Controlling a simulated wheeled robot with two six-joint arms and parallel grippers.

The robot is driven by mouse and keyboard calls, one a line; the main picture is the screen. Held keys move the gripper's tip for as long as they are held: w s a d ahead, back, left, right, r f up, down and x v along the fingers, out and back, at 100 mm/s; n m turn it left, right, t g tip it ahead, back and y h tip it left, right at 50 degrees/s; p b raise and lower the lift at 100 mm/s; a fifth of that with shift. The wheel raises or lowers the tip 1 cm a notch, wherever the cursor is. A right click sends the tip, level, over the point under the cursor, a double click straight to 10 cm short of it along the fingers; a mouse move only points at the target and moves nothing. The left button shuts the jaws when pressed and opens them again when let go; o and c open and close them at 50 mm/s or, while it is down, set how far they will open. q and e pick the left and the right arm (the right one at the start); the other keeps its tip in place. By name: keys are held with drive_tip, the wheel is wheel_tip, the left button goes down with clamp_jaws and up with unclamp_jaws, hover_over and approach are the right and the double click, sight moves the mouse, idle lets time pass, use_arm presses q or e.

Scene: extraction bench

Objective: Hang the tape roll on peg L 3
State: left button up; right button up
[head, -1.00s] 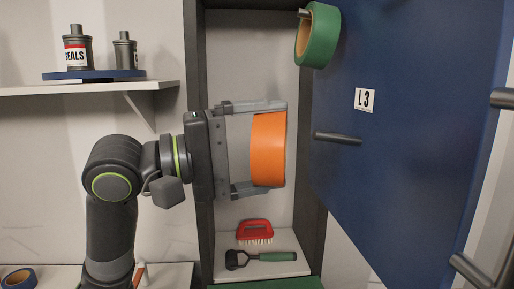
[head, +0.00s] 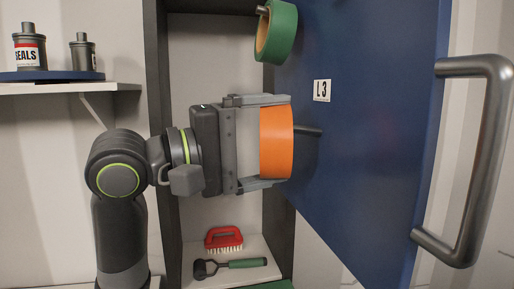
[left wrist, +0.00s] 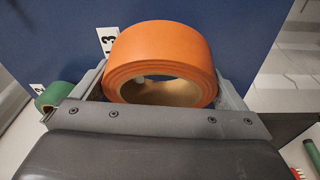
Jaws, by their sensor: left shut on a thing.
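My left gripper (head: 262,142) is shut on the orange tape roll (head: 277,142), one finger above it and one below. The roll also shows in the left wrist view (left wrist: 165,60), with its tan core facing my wrist. Peg L 3 (head: 308,131) is a grey rod on the blue door (head: 350,160), below and left of the L 3 label (head: 322,90). In the head view the roll covers the left part of the peg. I cannot tell whether the peg is inside the roll's hole. My right gripper is in neither view.
A green tape roll (head: 283,32) hangs on a peg above. A large metal handle (head: 485,150) is on the door's right. A red brush (head: 224,238) and a green-handled tool (head: 240,263) lie on the cabinet floor. A shelf (head: 60,88) holds cans at left.

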use_arm(q)
drive_tip(key=shift+w+d+f+b, duration=0.15)
drive_tip(key=shift+d+b, duration=0.1)
drive_tip(key=shift+d, duration=0.3)
drive_tip(key=shift+w+d+r+b, duration=0.1)
drive_tip(key=shift+d+b, duration=0.15)
drive_tip(key=shift+d, duration=0.25)
drive_tip(key=shift+w+d+f, duration=0.25)
drive_tip(key=shift+d+f, duration=0.2)
drive_tip(key=shift+d, duration=0.1)
drive_tip(key=o, duration=0.7)
drive_tip(key=shift+b+v, duration=2.7)
drive_tip(key=shift+v, duration=6.05)
